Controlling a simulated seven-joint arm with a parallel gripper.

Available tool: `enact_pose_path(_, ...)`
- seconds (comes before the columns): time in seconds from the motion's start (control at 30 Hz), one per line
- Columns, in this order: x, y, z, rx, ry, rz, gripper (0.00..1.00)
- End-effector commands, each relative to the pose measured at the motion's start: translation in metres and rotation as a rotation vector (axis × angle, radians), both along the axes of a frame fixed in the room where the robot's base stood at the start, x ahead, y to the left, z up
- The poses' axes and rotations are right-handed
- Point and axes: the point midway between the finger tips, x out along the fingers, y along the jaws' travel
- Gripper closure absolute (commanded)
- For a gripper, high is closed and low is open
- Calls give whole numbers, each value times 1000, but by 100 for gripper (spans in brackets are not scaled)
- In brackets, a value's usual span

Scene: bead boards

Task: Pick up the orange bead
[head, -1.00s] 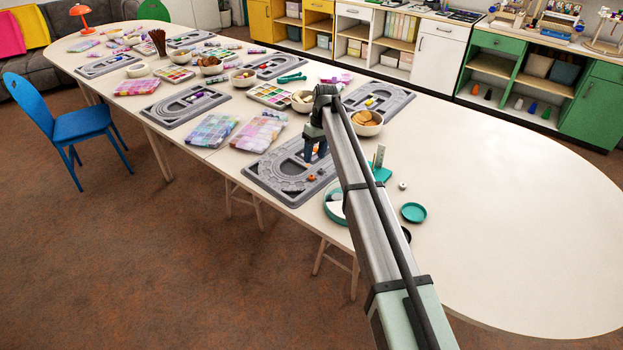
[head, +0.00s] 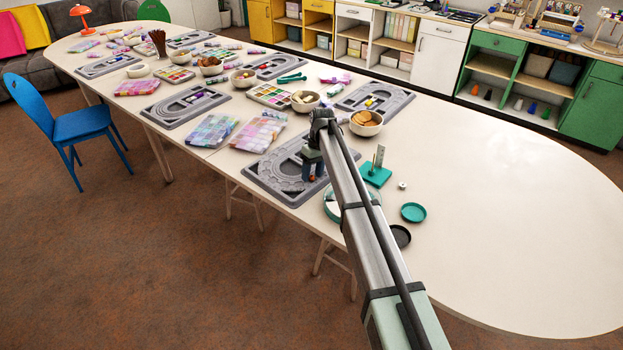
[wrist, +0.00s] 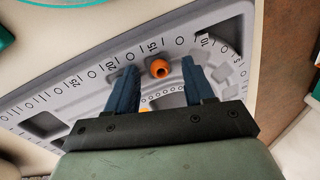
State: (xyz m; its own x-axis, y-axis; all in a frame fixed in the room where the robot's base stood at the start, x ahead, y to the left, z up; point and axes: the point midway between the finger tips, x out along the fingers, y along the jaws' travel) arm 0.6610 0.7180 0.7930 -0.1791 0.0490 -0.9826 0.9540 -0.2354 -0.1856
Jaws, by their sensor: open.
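The orange bead (wrist: 160,69) lies on the grey bead board (wrist: 90,75) in the wrist view, close to the printed number 15. My gripper (wrist: 157,75) is open above the board, with one blue finger on each side of the bead. I see no contact between the fingers and the bead. In the head view my gripper (head: 313,175) is low over the nearest grey bead board (head: 262,177). The bead cannot be made out there, as the gripper and arm cover that spot.
A teal stand (head: 376,174), a round teal dish (head: 414,212) and a dark dish (head: 400,236) are right of the board. A bowl of tan pieces (head: 366,123) stands behind. The table's right part is clear.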

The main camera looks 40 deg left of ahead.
Motion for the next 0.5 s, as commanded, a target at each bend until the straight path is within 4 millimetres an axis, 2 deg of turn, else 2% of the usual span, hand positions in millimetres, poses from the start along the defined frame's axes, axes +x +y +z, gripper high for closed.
enact_pose_path(0.07, -2, -1, -5, -5, 6, 1, 53)
enact_pose_path(0.5, -4, -1, -7, -4, 10, 2, 95)
